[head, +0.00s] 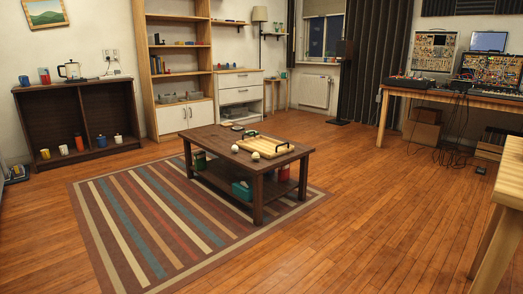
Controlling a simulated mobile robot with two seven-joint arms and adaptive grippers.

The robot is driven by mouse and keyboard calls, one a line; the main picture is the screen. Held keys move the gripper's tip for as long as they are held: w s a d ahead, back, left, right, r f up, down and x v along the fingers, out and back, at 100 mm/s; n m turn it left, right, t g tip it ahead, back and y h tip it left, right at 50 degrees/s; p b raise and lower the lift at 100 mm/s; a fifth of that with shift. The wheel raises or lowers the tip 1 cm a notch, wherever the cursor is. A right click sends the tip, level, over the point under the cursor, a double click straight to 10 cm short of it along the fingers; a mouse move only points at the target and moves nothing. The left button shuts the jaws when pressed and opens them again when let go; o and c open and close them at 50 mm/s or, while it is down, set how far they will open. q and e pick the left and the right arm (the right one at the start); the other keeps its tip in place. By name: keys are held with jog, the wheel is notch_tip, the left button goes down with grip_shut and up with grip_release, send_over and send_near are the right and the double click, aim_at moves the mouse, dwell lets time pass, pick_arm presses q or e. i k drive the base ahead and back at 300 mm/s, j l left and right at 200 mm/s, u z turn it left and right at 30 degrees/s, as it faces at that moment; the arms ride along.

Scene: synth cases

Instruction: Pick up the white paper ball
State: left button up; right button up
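Two small whitish round things lie on top of the dark wooden coffee table (222,140), near its front edge. One white ball (235,148) is on the left, and the other white ball (256,156) is a little to its right, by the tray. They are too small for me to tell which is paper. Neither of my grippers shows in the head view.
A striped rug (150,235) lies beneath. Open floor (370,200) extends right, towards a wooden desk (455,96).

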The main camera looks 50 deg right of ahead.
aim_at(234, 148)
jog(key=i+l+z, duration=0.35)
jog(key=l, duration=0.4)
jog(key=i+l+z, duration=0.35)
jog(key=i+l, duration=0.2)
jog(key=i+l+z, duration=0.35)
jog(key=i+l, duration=1)
jog(key=i, duration=0.25)
jog(key=i+l, duration=0.4)
jog(key=i+l+z, duration=0.1)
jog(key=i+l, duration=0.3)
jog(key=i, duration=0.25)
